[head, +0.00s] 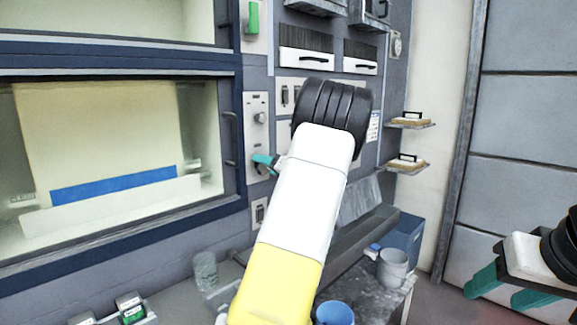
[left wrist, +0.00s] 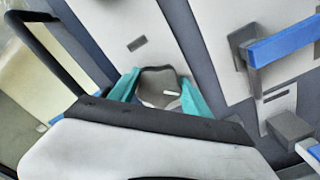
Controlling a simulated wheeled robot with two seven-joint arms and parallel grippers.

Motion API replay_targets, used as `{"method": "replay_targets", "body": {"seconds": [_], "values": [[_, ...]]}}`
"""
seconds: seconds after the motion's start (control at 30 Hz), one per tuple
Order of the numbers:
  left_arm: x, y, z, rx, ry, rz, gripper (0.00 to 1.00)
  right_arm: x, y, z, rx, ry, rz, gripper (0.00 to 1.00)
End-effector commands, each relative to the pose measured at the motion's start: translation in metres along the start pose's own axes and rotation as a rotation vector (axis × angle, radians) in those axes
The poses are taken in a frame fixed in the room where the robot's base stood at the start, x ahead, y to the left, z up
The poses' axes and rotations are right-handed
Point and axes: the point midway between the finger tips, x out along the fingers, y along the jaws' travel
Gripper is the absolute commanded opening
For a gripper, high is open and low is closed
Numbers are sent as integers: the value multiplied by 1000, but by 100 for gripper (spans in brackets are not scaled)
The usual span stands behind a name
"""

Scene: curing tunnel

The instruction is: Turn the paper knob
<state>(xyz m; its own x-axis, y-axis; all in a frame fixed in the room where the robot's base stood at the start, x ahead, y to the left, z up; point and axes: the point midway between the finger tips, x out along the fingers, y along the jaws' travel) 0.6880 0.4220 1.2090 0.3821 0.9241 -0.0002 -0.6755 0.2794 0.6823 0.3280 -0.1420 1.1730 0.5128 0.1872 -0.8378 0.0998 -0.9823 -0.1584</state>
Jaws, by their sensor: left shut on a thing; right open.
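A grey knob (left wrist: 158,87) with a white pointer mark sits on the control panel, between the teal fingers of my left gripper (left wrist: 160,92) in the left wrist view. The white mark lies nearly level in that view. In the head view my left gripper (head: 264,161) is at the narrow panel (head: 257,135) right of the window, shut on the knob, which the fingers mostly hide there. I cannot read a label for this knob. My right gripper (head: 503,290) is open and empty at the lower right, away from the panel.
Another knob (head: 260,117) is higher on the same panel. A dark door handle (head: 230,139) stands close to its left. A blue lever (left wrist: 285,42) shows in the left wrist view. Buckets (head: 392,268) and a bench stand below. Shelves (head: 408,123) are at right.

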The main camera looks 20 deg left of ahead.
Motion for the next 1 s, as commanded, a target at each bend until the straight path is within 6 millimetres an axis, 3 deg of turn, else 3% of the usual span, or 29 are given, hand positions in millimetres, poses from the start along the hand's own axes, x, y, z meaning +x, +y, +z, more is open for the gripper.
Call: {"method": "replay_targets", "body": {"seconds": [0.3,0.8,0.83,0.93,1.0], "values": [[-1,-1,1,107,-1,-1,15,0,0,0,0,0,0,55],[-1,-1,1,123,-2,-1,15,0,0,0,0,0,0,55],[-1,-1,1,123,-2,-1,60,0,0,0,0,0,0,55],[-1,-1,1,123,-2,-1,78,0,0,0,0,0,0,55],[0,-1,0,123,-1,-1,78,0,0,0,0,0,0,55]]}}
